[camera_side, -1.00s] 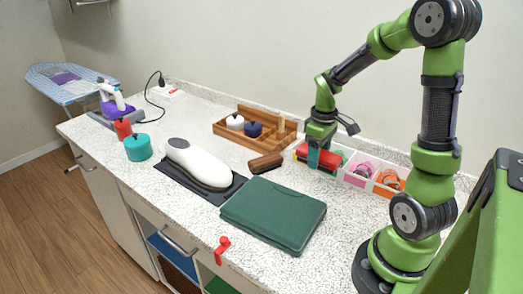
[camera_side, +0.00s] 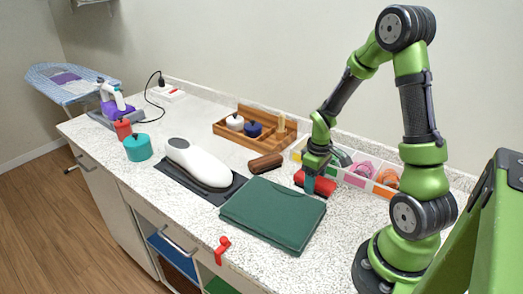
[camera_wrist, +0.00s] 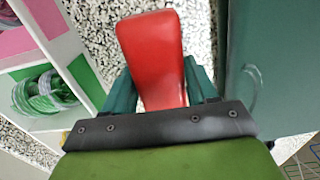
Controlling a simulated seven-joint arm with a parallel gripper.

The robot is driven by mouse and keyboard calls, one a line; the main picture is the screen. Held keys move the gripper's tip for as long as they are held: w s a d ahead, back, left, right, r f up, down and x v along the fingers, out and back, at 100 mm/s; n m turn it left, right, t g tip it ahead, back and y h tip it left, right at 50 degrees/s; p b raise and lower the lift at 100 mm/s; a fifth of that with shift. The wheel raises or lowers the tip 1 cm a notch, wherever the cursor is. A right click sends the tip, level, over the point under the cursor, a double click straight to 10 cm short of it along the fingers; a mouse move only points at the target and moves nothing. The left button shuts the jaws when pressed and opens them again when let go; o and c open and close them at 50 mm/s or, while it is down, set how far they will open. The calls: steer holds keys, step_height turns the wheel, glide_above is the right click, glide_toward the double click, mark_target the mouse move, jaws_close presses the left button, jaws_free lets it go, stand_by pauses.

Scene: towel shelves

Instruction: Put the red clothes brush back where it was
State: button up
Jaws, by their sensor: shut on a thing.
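The red clothes brush (camera_side: 326,186) is between the fingers of my gripper (camera_side: 312,180), low over the counter, in the gap between the green folded cloth or case (camera_side: 272,214) and the white divided tray. I cannot tell whether it touches the counter. In the wrist view, the red brush (camera_wrist: 150,45) sticks out past my gripper (camera_wrist: 160,88), with a teal finger on each side. Speckled counter shows on both sides of it.
The white divided tray (camera_wrist: 85,40) with coiled straps stands close on one side. A dark brown roller-like thing (camera_side: 265,163) lies to the left, and a wooden tray (camera_side: 225,130) is behind. A white iron-like device (camera_side: 200,163) rests on a dark mat.

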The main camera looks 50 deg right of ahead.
steer(key=o, duration=1)
steer(key=shift+f, duration=0.1)
step_height(320, 180, up, 12)
steer(key=s+a+r+m+t, duration=0.1)
steer(key=a+r+t, duration=0.1)
steer(key=a+r, duration=0.2)
steer(key=s+a+r+m+t+y, duration=0.1)
steer(key=a+r, duration=0.3)
steer(key=a, duration=0.5)
steer(key=s+a+r+m+t+y, duration=0.1)
steer(key=s+a+r+m+t, duration=0.1)
steer(key=a+r+t, duration=0.2)
steer(key=shift+s+a, duration=0.15)
steer(key=shift+a, duration=0.5)
steer(key=shift+s+a, duration=0.15)
steer(key=shift+a, duration=0.5)
